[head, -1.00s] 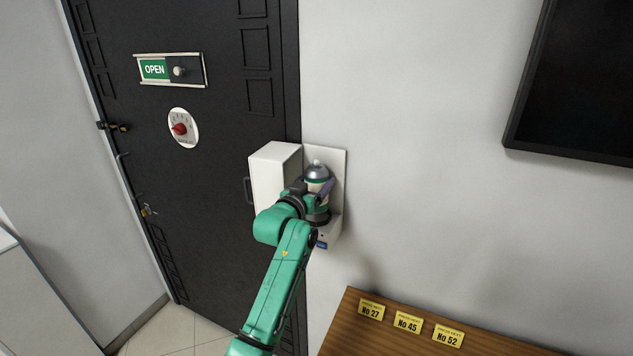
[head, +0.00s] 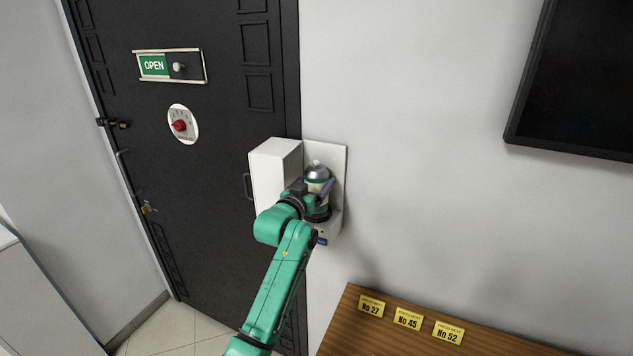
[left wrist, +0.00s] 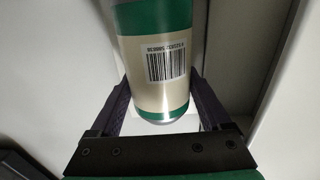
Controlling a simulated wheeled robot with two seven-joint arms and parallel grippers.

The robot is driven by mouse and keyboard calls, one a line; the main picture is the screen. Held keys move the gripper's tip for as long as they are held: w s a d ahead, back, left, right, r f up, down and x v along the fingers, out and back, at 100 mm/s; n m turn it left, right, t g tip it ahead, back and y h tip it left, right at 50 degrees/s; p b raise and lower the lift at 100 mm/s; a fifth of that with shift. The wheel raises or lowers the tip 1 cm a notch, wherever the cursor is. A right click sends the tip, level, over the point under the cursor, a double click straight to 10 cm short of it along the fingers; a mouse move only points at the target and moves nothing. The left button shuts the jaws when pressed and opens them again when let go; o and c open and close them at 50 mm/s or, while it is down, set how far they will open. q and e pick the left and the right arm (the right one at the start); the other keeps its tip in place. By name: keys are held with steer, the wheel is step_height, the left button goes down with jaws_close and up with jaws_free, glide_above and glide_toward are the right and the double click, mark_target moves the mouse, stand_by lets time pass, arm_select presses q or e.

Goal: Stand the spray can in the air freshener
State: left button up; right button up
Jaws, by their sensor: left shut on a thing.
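The spray can (head: 317,174) has a grey domed top and a cream and green body. It is upright in front of the back plate of the white air freshener (head: 328,157), whose box-like cover (head: 272,175) is swung open to the left. My left gripper (head: 319,190) is shut on the can. In the left wrist view the can (left wrist: 160,95) stands between both fingers, with its barcode facing the camera. A white surface shows just below the can's bottom; I cannot tell whether they touch. My right gripper is not in view.
A black door (head: 215,120) with an OPEN sign (head: 168,66) and a red-knobbed dial (head: 183,125) is at left. A wooden table (head: 400,343) with yellow number cards is at lower right. A dark screen (head: 575,80) hangs at upper right. The wall between is bare.

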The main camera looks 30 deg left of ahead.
arm_select(q)
steer(key=shift+f+b, duration=0.45)
steer(key=shift+f, duration=0.25)
steer(key=o, duration=1.4)
steer(key=shift+s, duration=0.1)
